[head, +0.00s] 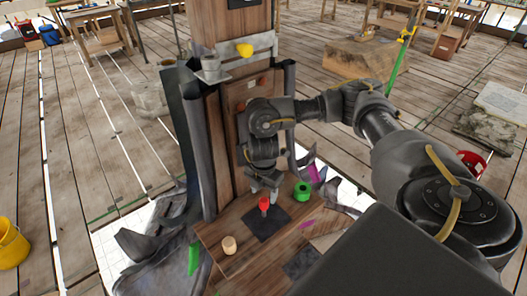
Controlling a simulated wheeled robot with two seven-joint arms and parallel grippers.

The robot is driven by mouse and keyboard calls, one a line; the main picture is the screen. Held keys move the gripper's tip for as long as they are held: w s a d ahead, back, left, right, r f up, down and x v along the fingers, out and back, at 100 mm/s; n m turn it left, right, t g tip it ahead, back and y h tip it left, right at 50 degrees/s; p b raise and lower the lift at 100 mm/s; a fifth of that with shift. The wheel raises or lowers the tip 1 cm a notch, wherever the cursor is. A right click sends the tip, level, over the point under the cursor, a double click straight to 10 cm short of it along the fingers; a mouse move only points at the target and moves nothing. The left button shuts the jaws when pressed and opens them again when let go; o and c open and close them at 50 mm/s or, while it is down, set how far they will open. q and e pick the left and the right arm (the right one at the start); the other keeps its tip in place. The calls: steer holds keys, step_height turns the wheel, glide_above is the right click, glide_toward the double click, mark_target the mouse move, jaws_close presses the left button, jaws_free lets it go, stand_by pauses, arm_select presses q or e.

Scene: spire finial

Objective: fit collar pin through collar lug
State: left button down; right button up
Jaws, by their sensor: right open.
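My right gripper (263,188) points down, open, its fingertips just above a small red-topped piece (264,203). That piece stands on a dark square mat (267,222) on the wooden bench (250,262); I cannot tell whether it is the collar pin. A gap or contact between fingers and piece is too small to tell. A grey bracket with a cup-shaped part (210,68) and a yellow knob (244,50) sits on the wooden post (218,140); I cannot make out which part is the collar lug. My left gripper is not in view.
A green ring-like piece (302,190) stands right of the mat. A pale wooden cylinder (229,244) stands at the bench's front left. Grey crumpled sheets (150,240) hang around the post and bench. A yellow bucket (12,243) stands on the plank floor far left.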

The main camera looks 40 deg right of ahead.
mark_target(264, 200)
steer(key=shift+d+f, duration=0.1)
steer(key=shift+f, duration=2.9)
steer(key=c, duration=1.1)
steer(key=shift+c, duration=0.2)
steer(key=shift+r, duration=0.1)
steer(key=shift+w+r, duration=0.1)
steer(key=shift+r, duration=0.35)
step_height(264, 200, up, 3)
steer(key=shift+f+p, duration=0.1)
steer(key=shift+p, duration=0.2)
steer(key=s+a+r+p, duration=0.2)
steer(key=s+r, duration=0.2)
steer(key=s, duration=0.2)
steer(key=s+a+r+p, duration=0.2)
steer(key=s+r, duration=0.3)
steer(key=s, duration=0.2)
steer(key=shift+s+a+p, duration=0.2)
steer(key=shift+a+p, duration=0.1)
steer(key=shift+p, duration=0.1)
